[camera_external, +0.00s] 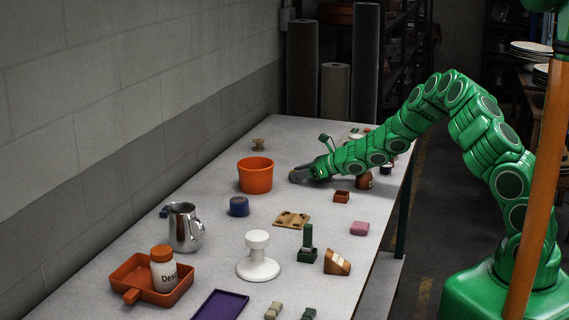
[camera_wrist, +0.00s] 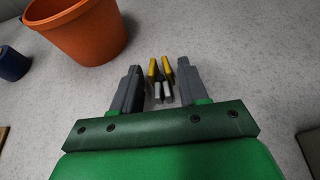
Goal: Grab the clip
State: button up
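The clip (camera_wrist: 166,68) lies on the table in the wrist view, with two yellow handles and pale grey jaws. My gripper (camera_wrist: 159,72) is open, with one dark finger on each side of the clip. A gap shows between each finger and the clip, so I see no grip on it. In the external view my gripper (camera_external: 302,175) is low over the table, right of the orange pot. I cannot make out the clip there; the gripper seems to hide it.
The orange pot (camera_external: 255,176) stands close by on the left; it also shows in the wrist view (camera_wrist: 75,28). A blue jar (camera_external: 239,206), a wooden board (camera_external: 292,220) and a small reddish box (camera_external: 342,197) stand nearer the front.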

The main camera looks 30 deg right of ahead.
grip_shut()
jog(key=shift+r, duration=0.15)
